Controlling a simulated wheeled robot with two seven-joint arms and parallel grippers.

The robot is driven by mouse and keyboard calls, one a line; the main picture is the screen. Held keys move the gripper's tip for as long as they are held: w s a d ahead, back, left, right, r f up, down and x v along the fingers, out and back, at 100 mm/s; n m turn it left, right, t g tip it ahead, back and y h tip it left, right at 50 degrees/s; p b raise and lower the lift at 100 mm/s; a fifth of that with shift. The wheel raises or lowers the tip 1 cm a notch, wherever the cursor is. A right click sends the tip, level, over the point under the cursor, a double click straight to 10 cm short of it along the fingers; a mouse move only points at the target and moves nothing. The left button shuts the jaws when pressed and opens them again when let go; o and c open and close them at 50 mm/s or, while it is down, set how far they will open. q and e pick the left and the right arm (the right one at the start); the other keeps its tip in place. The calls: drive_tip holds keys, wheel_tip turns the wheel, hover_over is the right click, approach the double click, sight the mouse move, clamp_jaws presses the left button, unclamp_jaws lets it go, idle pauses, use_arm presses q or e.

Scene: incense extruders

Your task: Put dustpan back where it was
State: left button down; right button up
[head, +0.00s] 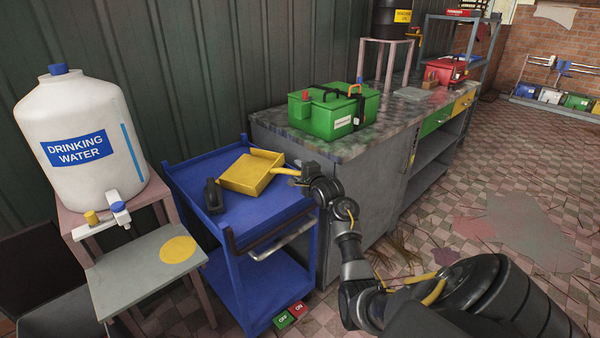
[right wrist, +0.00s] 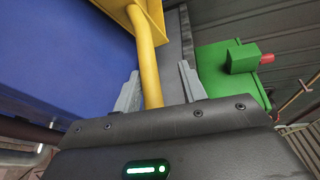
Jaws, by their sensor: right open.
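The yellow dustpan (head: 251,172) lies on the top tray of the blue cart (head: 190,168), its handle pointing right toward my right gripper. My right gripper (head: 303,174) is at the handle's end, above the cart's right edge. In the right wrist view the yellow handle (right wrist: 148,60) runs down between the two grey fingers of the open gripper (right wrist: 158,88). The fingers stand apart, with a gap between the handle and the right finger. The dustpan's pan is mostly out of that view. My left gripper is not in view.
A black object (head: 213,196), perhaps a brush, sits left of the dustpan. A green toolbox (head: 333,117) stands on the workbench (head: 380,132) right of the cart. A drinking water jug (head: 80,135) stands at left. Open floor (head: 500,210) lies to the right.

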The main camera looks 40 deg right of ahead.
drive_tip(key=shift+r, duration=0.45)
drive_tip(key=shift+s+a+r, duration=0.15)
drive_tip(key=shift+s+r, duration=0.1)
drive_tip(key=shift+s, duration=0.15)
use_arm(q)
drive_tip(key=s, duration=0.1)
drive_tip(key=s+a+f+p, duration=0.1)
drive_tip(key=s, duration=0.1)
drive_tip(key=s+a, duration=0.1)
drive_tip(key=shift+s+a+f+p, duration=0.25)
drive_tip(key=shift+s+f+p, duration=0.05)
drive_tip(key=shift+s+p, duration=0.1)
use_arm(e)
drive_tip(key=v, duration=1.1)
